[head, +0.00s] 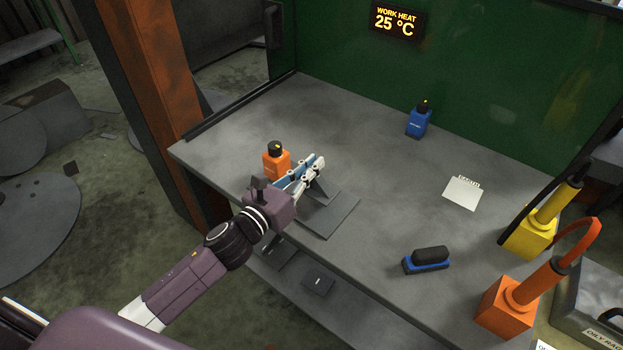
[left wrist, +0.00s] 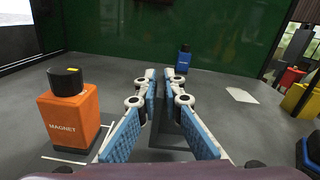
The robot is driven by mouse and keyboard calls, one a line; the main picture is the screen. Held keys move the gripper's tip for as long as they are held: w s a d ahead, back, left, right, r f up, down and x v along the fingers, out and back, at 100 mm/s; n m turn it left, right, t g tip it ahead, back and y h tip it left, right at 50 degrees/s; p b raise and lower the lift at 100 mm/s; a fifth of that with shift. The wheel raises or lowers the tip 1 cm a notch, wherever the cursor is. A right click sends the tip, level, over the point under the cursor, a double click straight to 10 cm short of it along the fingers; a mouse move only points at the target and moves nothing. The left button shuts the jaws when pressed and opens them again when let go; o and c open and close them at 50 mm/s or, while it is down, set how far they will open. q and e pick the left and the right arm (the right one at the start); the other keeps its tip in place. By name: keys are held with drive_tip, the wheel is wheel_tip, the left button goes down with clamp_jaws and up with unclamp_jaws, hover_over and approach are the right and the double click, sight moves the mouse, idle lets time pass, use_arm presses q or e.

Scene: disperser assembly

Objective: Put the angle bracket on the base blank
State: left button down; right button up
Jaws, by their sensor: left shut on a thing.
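My left gripper (head: 312,168) is shut on the angle bracket (head: 320,190), a dark grey piece whose face shows just below the fingers. In the left wrist view the angle bracket (left wrist: 168,128) shows as a dark upright plate between the blue-padded fingers (left wrist: 165,85). The base blank (head: 335,217) is a flat grey plate on the table near its front edge. The bracket is at the base blank's far side; I cannot tell whether they touch. The fingers and wrist hide part of both. My right gripper is not in view.
An orange magnet block (head: 276,160) with a black knob stands close to the left gripper. The table's middle is clear.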

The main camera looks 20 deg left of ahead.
use_arm(q)
drive_tip(key=shift+f, duration=1.8)
drive_tip(key=shift+b, duration=0.3)
drive_tip(key=shift+f, duration=0.15)
drive_tip(key=c, duration=2.1)
unclamp_jaws()
drive_tip(key=shift+f, duration=0.1)
drive_tip(key=v, duration=1.2)
